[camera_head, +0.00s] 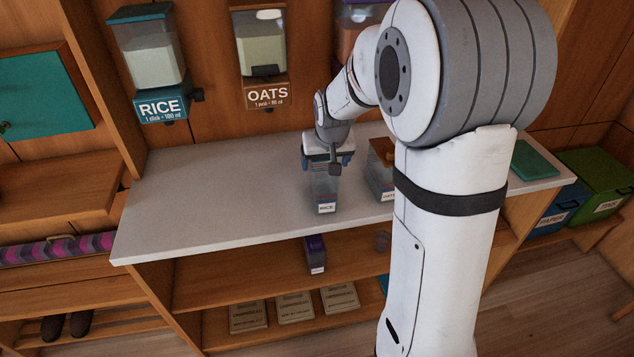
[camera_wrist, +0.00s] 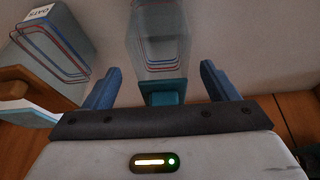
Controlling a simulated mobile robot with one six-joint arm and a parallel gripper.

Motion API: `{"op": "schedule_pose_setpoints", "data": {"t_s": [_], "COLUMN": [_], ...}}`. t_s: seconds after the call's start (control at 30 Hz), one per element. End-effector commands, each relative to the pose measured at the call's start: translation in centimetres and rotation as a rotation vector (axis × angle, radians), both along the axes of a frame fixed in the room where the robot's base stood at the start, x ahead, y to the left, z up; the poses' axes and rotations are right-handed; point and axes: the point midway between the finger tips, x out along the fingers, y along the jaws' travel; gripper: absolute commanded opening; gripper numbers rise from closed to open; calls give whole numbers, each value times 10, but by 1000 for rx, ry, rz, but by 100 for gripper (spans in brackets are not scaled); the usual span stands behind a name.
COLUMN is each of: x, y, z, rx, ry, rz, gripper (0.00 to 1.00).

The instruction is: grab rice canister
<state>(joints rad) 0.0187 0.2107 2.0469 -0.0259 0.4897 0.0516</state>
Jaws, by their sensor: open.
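The rice canister (camera_head: 325,192) is a clear container with a white "RICE" label, standing on the light grey counter (camera_head: 230,205). In the wrist view the clear canister (camera_wrist: 160,45) with its teal part (camera_wrist: 163,93) lies between my two blue fingers. My gripper (camera_head: 327,160) is directly above the canister in the head view. In the wrist view my gripper (camera_wrist: 162,85) is open, with gaps between each finger and the canister. The canister's top is partly hidden by my gripper in the head view.
An oats canister (camera_head: 381,170) stands close on the right; it also shows in the wrist view (camera_wrist: 60,40). Rice (camera_head: 150,60) and oats (camera_head: 262,50) dispensers hang on the back wall. The counter's left part is clear. A purple-topped container (camera_head: 316,254) stands on the shelf below.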

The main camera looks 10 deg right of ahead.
Motion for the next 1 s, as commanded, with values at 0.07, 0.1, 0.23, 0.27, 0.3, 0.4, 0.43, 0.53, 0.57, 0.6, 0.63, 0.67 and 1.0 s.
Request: {"op": "schedule_pose_setpoints", "data": {"t_s": [0.07,0.1,0.23,0.27,0.3,0.4,0.43,0.53,0.57,0.6,0.63,0.67,1.0], "x": [2,4,8,10,12,17,18,21,21,22,22,22,21], "y": [0,0,0,0,1,0,0,0,0,0,0,0,0], "z": [-9,-12,-25,-30,-35,-48,-51,-57,-58,-58,-59,-59,-58], "rx": [0,0,0,0,0,0,0,1,1,1,1,1,0], "ry": [4,3,6,7,6,5,5,2,2,2,2,2,2], "rz": [0,0,-1,-1,-1,-2,-2,-2,-2,-2,-2,-2,-3], "gripper": [80,80,80,80,80,80,80,80,80,80,80,80,63]}}
